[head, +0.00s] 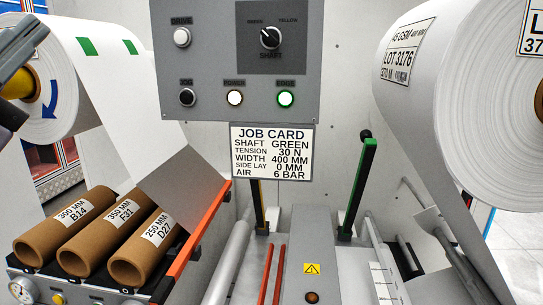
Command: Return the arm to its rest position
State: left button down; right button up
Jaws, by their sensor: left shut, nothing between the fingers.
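My left gripper (14,114) shows only in part at the left edge of the head view, dark and in front of the left paper roll. It is shut and holds nothing. A grey part of my left arm (20,42) shows just above it. Most of the arm is cut off by the picture's edge. My right gripper is not in view.
A grey control panel (215,60) hangs above a job card (271,153). White paper rolls stand at left (60,95) and right (470,120). Several brown cores (95,245) lie in a rack at lower left. A green lever (357,190) stands upright right of centre.

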pick_arm(q)
jog(key=w+f+n+g+y, duration=0.2)
jog(key=f+n+g+y, duration=0.15)
jog(key=f, duration=0.75)
jog(key=w+f+n+g+y, duration=0.25)
jog(key=f+n, duration=0.25)
jog(key=f, duration=0.5)
jog(key=w+f+n+g+y, duration=0.2)
jog(key=f+n+y, duration=0.15)
jog(key=f, duration=0.75)
jog(key=s+d+f+n+g+y, duration=0.1)
jog(key=s+f+n+g, duration=0.15)
jog(key=f, duration=0.45)
jog(key=s+d+f+n+g, duration=0.1)
jog(key=s+f+g, duration=0.25)
jog(key=f, duration=0.35)
jog(key=s+d+f+n+g+y, duration=0.1)
jog(key=s+f+n+g, duration=0.15)
jog(key=s+f, duration=0.45)
jog(key=s+d+f+n+g, duration=0.1)
jog(key=s+f+g, duration=0.35)
jog(key=s, duration=0.45)
jog(key=w+d+f+t+h, duration=0.2)
jog(key=w+f+t, duration=0.4)
jog(key=f+t, duration=0.2)
jog(key=shift+w+d+f, duration=0.2)
jog(key=shift+w+f, duration=0.05)
jog(key=shift+f, duration=0.3)
